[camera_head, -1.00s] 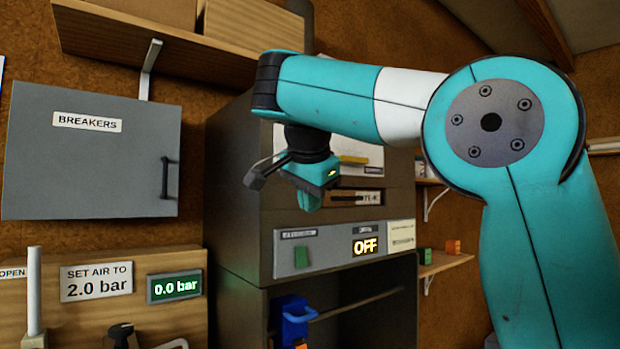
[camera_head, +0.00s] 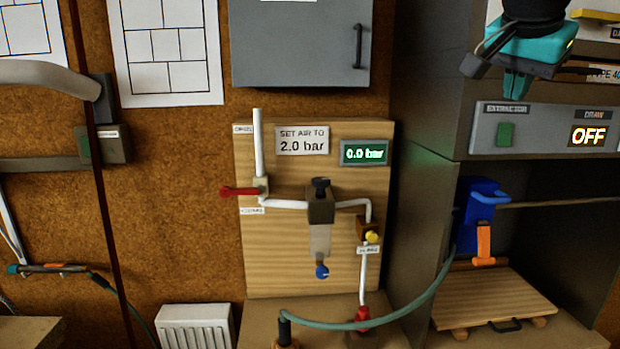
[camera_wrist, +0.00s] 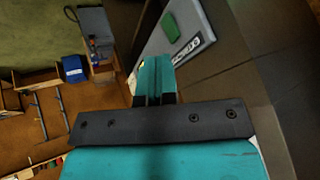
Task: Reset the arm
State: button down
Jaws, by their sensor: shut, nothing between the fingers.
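My gripper (camera_head: 515,84) hangs at the upper right of the head view, pointing down, in front of the dark cabinet and just above the extractor panel (camera_head: 545,131). Its teal fingers are together with nothing between them. In the wrist view my gripper (camera_wrist: 155,62) shows its fingers shut, close beside the pale panel with the green button (camera_wrist: 190,52). Most of my arm is outside the head view.
A wooden board (camera_head: 290,270) carries air pipes, a red-handled valve (camera_head: 240,191) and a gauge (camera_head: 364,153) reading 0.0 bar. A grey cabinet (camera_head: 300,45) hangs above. A green hose (camera_head: 400,316) curves toward a blue clamp (camera_head: 484,205). A wooden platform (camera_head: 490,298) sits in the open bay.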

jog(key=s+a+f+n+g+y+b, duration=0.1)
jog(key=s+a+f+n+y+b, duration=0.2)
jog(key=f, duration=0.5)
jog(key=s+a+f+n+b, duration=0.1)
jog(key=s+a+f+n, duration=0.1)
jog(key=a+f+n, duration=0.4)
jog(key=s+a+f+n+g+y+b, duration=0.1)
jog(key=s+a+f+n+y+b, duration=0.2)
jog(key=f, duration=0.6)
jog(key=s+a+f+n+g+y, duration=0.1)
jog(key=s+a+f+n+g, duration=0.1)
jog(key=s+f, duration=0.4)
jog(key=s+a+f+n+g+y+b, duration=0.1)
jog(key=s+a+f+n, duration=0.3)
jog(key=s, duration=0.6)
jog(key=shift+a+f+n+g+y, duration=0.3)
jog(key=shift+f+n+g, duration=0.25)
jog(key=shift+f, duration=0.3)
